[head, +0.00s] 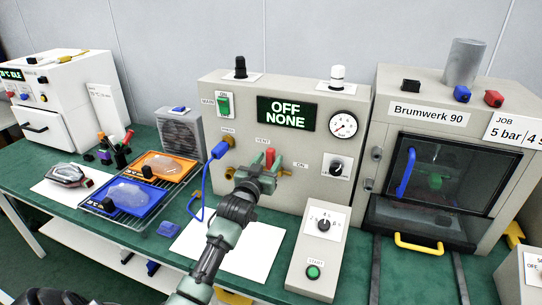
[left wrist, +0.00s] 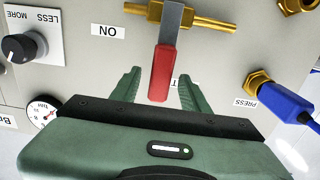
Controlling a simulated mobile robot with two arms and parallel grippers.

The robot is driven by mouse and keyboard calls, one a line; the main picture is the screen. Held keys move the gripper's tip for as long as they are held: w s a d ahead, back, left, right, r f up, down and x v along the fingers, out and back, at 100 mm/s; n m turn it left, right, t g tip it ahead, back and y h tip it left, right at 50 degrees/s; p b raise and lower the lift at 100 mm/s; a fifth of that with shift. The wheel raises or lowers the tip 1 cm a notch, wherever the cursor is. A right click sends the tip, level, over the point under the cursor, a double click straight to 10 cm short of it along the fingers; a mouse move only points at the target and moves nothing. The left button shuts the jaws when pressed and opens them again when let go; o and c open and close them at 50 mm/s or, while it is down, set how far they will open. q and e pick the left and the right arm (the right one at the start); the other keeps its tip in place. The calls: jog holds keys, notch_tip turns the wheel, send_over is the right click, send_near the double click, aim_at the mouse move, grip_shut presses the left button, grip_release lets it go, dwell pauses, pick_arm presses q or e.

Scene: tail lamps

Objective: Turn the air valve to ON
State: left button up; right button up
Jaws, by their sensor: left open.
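The air valve's red lever (head: 270,157) sits on a brass pipe (head: 286,174) low on the front of the grey control box. It points up by the VENT label (head: 263,141), and the ON label (head: 301,166) is to its right. In the left wrist view, which is upside down, the red lever (left wrist: 162,74) has a grey metal shank. My left gripper (head: 262,164) is open at the valve. The left wrist view shows its green fingers (left wrist: 158,88) on either side of the lever's end, with gaps visible. My right gripper is not in view.
The control box's display (head: 286,114) reads OFF NONE. A blue hose plug (head: 220,149) is left of the valve, and a gauge (head: 343,125) and LESS/MORE knob (head: 338,167) are right. A START button box (head: 319,250) stands in front.

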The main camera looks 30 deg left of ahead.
pick_arm(q)
jog(key=shift+x, duration=1.05)
grip_shut()
jog(key=shift+f, duration=0.1)
dwell(0.6)
